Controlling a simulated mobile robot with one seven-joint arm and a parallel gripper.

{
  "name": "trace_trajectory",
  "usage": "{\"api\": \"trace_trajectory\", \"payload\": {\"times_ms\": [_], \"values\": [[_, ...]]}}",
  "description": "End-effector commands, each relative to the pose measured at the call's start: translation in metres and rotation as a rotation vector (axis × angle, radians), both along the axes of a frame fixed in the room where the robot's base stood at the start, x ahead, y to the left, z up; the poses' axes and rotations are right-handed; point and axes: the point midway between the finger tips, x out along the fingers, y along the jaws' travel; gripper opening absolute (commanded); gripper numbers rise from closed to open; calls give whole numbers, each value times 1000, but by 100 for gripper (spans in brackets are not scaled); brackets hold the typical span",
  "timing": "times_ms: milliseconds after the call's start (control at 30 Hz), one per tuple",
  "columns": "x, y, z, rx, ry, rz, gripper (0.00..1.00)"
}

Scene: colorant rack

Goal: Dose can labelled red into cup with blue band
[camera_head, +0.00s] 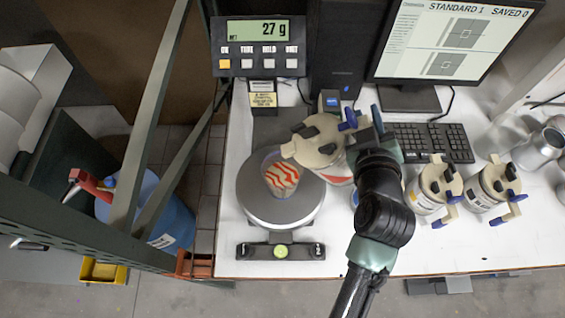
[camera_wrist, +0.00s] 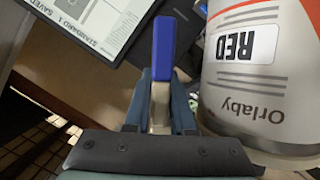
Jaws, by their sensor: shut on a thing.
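The can labelled red (camera_head: 319,142) is tilted to the left, its lidded top over a clear cup (camera_head: 282,176). In the wrist view, its "RED" label (camera_wrist: 246,45) appears upside down at the right. My gripper (camera_wrist: 160,100) is shut on the can's blue-tipped handle (camera_wrist: 162,50), to the right of the cup. The cup stands on the round scale plate (camera_head: 256,208) and shows red streaks over pale contents. A small blue edge (camera_head: 354,198) shows beside my arm, mostly hidden. A pouring stream cannot be made out.
The scale display (camera_head: 258,32) reads 27 g. Two more lidded cans (camera_head: 434,190) (camera_head: 487,188) stand right of my arm. A keyboard (camera_head: 432,142) and monitor (camera_head: 455,40) are behind. A green metal frame (camera_head: 160,100) borders the left side.

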Motion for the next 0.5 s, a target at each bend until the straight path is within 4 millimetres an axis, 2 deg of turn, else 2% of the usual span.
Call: {"api": "trace_trajectory", "payload": {"times_ms": [33,500], "values": [[1,1,5,-2,-9,1,0],[0,5,11,-26,-10,0,0]]}}
